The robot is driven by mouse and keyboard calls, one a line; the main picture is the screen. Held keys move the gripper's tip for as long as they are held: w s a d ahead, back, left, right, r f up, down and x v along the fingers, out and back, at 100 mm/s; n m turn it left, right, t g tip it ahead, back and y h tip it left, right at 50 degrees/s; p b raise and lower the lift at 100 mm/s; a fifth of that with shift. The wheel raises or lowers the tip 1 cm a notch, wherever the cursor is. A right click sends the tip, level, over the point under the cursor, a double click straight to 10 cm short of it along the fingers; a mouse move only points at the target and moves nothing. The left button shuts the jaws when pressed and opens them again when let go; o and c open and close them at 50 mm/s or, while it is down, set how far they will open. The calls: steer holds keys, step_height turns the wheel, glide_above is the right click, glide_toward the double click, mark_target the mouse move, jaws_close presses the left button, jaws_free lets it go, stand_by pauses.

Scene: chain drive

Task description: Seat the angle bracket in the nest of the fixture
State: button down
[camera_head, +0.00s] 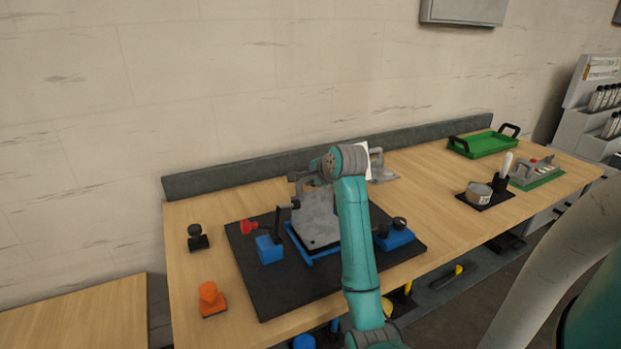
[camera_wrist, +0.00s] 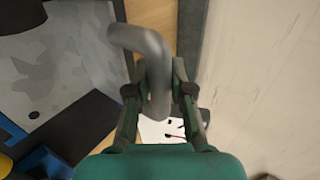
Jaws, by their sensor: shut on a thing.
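The fixture's black base (camera_head: 273,295) lies on the bench, with a blue nest frame (camera_head: 303,250) in its middle. A mottled grey plate (camera_head: 318,232) stands at the blue frame, partly behind my arm. It looks like the angle bracket, and whether it is fully seated cannot be told. In the wrist view the plate (camera_wrist: 62,65) lies to the left, with a dark hole in it. My gripper (camera_wrist: 157,85) is shut on a grey bent bar (camera_wrist: 142,40). Whether this bar belongs to the plate is unclear. In the head view my arm hides most of the grip.
A red knob (camera_head: 248,227) and a blue block (camera_head: 269,249) sit left of the plate. Another blue block (camera_head: 394,239) is to the right. An orange stamp-like piece (camera_head: 211,300) and a black knob (camera_head: 198,238) stand left. A green tray (camera_head: 484,145) is far right.

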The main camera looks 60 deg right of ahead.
steer(key=shift+f, duration=0.95)
stand_by(0.6)
steer(key=c, duration=1)
jaws_free()
steer(key=shift+o, duration=0.2)
steer(key=shift+f, duration=0.25)
steer(key=v, duration=1.2)
steer(key=shift+r, duration=0.15)
